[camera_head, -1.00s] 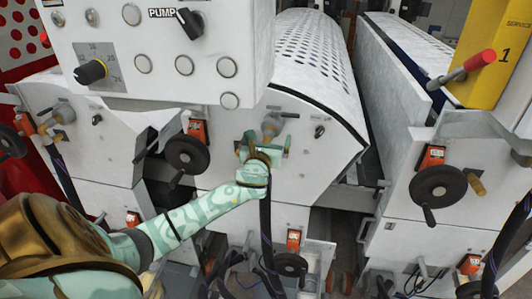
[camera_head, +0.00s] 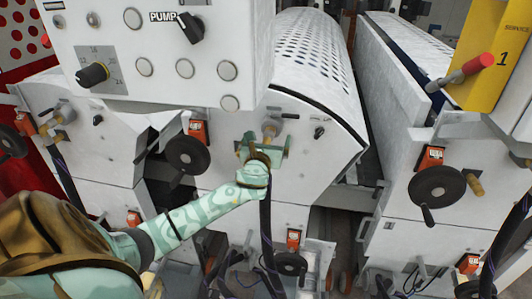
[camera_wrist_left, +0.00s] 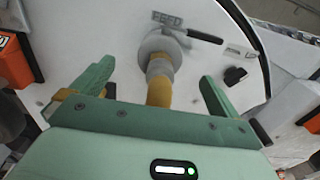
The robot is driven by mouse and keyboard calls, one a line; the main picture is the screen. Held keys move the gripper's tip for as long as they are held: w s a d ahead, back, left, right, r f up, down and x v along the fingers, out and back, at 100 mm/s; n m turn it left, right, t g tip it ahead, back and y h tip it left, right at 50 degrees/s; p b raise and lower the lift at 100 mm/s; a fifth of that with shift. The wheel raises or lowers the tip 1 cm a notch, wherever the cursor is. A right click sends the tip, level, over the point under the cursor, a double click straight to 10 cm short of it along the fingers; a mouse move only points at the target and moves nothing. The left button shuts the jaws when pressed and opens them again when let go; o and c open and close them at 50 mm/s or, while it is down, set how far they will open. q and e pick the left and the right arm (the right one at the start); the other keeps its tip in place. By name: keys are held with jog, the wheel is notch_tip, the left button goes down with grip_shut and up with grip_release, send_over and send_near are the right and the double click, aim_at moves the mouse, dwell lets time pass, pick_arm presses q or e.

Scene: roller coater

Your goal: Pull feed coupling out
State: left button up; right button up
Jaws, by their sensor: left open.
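The feed coupling (camera_wrist_left: 160,84) is a brass and grey fitting on the white machine panel, below a plate reading FEED in the left wrist view. It also shows in the head view (camera_head: 270,130), just above my gripper. My left gripper (camera_head: 264,146) is green and open. In the left wrist view its two fingers (camera_wrist_left: 158,85) stand on either side of the coupling, with gaps to both. The coupling's lower end is hidden behind the gripper body. A dark hose (camera_head: 266,225) hangs below the gripper. My right gripper is not in view.
A black handwheel (camera_head: 187,155) with an orange box stands left of the gripper. A black lever handle (camera_wrist_left: 203,36) and a black knob (camera_wrist_left: 235,75) sit near the coupling. A control panel (camera_head: 150,45) overhangs above. Another handwheel (camera_head: 437,188) is on the right machine.

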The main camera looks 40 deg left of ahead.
pick_arm(q)
grip_shut()
jog(key=shift+s+d+f, duration=0.1)
jog(key=shift+s+d, duration=0.05)
jog(key=shift+s, duration=0.05)
jog(key=shift+p+v, duration=0.7)
jog(key=shift+v, duration=0.3)
jog(key=shift+s, duration=0.15)
jog(key=shift+p+v, duration=0.7)
jog(key=shift+v, duration=0.95)
